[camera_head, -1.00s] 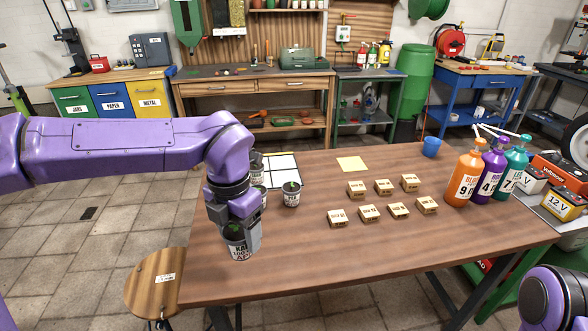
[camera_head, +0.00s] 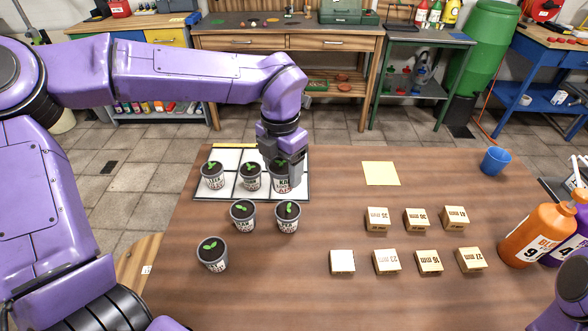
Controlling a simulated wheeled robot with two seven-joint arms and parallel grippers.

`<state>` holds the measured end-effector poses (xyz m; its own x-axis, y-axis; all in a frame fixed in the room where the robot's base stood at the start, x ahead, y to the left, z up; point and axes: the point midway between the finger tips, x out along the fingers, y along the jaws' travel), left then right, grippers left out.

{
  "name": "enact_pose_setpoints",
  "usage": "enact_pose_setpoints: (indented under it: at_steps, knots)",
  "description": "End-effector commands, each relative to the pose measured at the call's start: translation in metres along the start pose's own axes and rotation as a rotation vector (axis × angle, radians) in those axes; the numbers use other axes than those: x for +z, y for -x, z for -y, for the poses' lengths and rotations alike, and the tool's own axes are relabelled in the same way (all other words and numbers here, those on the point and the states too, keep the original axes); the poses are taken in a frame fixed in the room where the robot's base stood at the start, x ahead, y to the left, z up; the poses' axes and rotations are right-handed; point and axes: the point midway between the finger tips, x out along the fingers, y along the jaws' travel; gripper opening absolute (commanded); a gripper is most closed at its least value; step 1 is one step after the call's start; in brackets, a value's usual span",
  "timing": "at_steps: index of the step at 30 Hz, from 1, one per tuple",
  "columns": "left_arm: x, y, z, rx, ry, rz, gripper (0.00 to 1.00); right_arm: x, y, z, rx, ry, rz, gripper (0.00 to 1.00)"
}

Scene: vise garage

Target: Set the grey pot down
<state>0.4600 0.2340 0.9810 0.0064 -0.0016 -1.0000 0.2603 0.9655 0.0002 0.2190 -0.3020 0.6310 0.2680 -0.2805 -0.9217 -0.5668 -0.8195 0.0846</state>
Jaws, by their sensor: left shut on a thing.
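My left gripper (camera_head: 282,150) is shut on a grey pot (camera_head: 283,184) with a dark label and soil. It holds the pot upright at the front right cell of the white grid mat (camera_head: 228,156). I cannot tell whether the pot's base touches the mat. Two like pots with green seedlings, a left one (camera_head: 213,182) and a middle one (camera_head: 251,184), stand in the front row beside it. Three more stand on the bare table: one (camera_head: 243,221), another (camera_head: 287,223), and one nearer the front (camera_head: 213,260). My right gripper is out of view.
Several wooden blocks (camera_head: 387,262) stand in two rows at the middle right of the table (camera_head: 330,300). A yellow sheet (camera_head: 380,173) lies behind them. A blue cup (camera_head: 495,160) and an orange bottle (camera_head: 538,235) stand at the right.

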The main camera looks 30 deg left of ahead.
Motion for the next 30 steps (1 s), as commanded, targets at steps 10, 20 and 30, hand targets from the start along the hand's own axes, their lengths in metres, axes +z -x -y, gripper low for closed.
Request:
enact_pose_setpoints:
  at_steps: [10,20,30]
  knots:
    - [0.073,-0.064,-0.051,0.001,0.002,-0.012,0.32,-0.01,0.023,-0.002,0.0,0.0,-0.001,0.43]
    - [0.086,-0.11,-0.062,-0.001,0.002,-0.011,0.32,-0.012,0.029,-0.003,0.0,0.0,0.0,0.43]
    - [0.086,-0.118,-0.062,-0.001,0.003,-0.007,0.32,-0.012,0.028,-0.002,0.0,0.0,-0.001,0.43]
